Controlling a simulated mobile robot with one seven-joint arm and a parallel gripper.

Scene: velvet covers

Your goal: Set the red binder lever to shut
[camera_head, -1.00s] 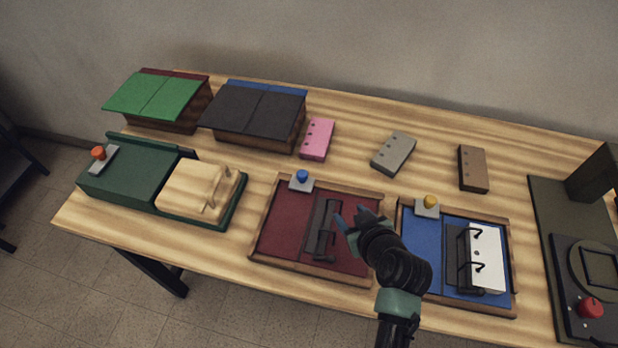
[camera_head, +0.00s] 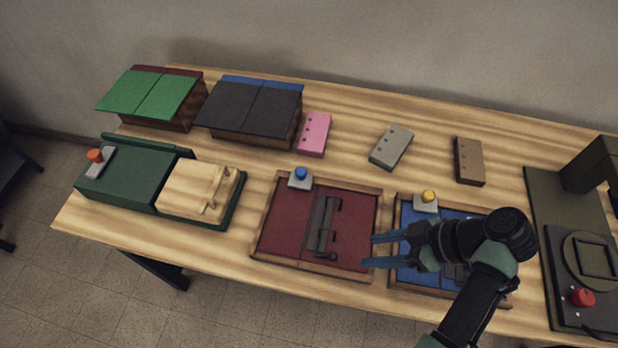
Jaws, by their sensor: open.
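The red binder (camera_head: 281,222) lies open in a wooden-edged tray in the front middle of the table. Its dark ring mechanism (camera_head: 322,222) runs front to back along its middle, with thin black rings beside it. The small black lever (camera_head: 325,256) sits at the front end of the mechanism and points right, with a rounded tip. Whether the rings meet is too small to tell. My gripper (camera_head: 372,250) is open and empty. Its two blue fingers point left, over the red binder's right edge, to the right of the lever and apart from it.
The blue binder (camera_head: 405,275) on the right is mostly hidden by my arm. A green board (camera_head: 125,175) is at left, and pink (camera_head: 314,135), grey (camera_head: 391,147) and brown (camera_head: 469,161) blocks lie behind.

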